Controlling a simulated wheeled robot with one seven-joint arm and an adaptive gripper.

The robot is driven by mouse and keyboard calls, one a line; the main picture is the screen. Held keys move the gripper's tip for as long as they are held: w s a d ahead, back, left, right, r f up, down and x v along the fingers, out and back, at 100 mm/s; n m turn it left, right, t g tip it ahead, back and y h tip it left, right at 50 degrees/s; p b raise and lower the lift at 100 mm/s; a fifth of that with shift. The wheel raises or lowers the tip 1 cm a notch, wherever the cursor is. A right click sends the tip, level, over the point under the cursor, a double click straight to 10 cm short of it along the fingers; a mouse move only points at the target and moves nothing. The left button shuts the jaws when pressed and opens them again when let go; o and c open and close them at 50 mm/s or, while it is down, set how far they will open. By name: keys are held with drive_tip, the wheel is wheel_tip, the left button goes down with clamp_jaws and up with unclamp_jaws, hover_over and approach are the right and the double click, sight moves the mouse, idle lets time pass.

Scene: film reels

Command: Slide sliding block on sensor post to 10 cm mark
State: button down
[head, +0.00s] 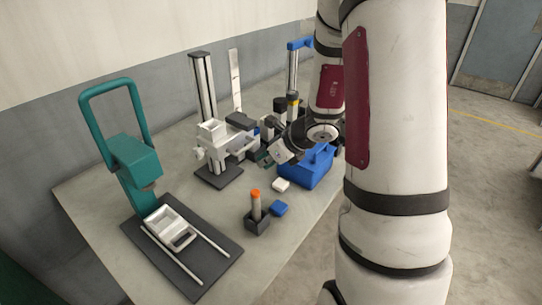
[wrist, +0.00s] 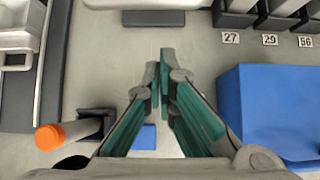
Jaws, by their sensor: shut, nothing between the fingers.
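I take these as the sensor post and sliding block. No scale marks are readable. My gripper (head: 266,159) is to the right of the post base and in front of it, apart from the block in the picture. In the wrist view, the teal-padded fingers (wrist: 160,70) are together with nothing between them.
A blue bin (head: 309,166) stands right of my gripper. An orange-capped cylinder (head: 256,196), a small blue block (head: 279,208) and a white block (head: 281,185) are in front. A teal-handled device (head: 135,160) is left. Numbered dark bins (wrist: 236,12) are at the back.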

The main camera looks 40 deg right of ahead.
sight(250, 146)
drive_tip(key=shift+w+a+r+p, duration=0.25)
drive_tip(key=shift+w+r+p, duration=0.2)
drive_tip(key=shift+w+p, duration=0.2)
drive_tip(key=shift+w+a+r+p, duration=0.2)
drive_tip(key=shift+w+r+p, duration=0.3)
drive_tip(key=shift+w, duration=0.1)
wheel_tip(250, 146, up, 4)
drive_tip(key=p, duration=0.2)
drive_tip(key=shift+r+p, duration=0.1)
drive_tip(key=shift+p, duration=0.25)
drive_tip(key=shift+w+r+p, duration=0.15)
drive_tip(key=shift+r+p, duration=0.15)
drive_tip(key=shift+r, duration=0.25)
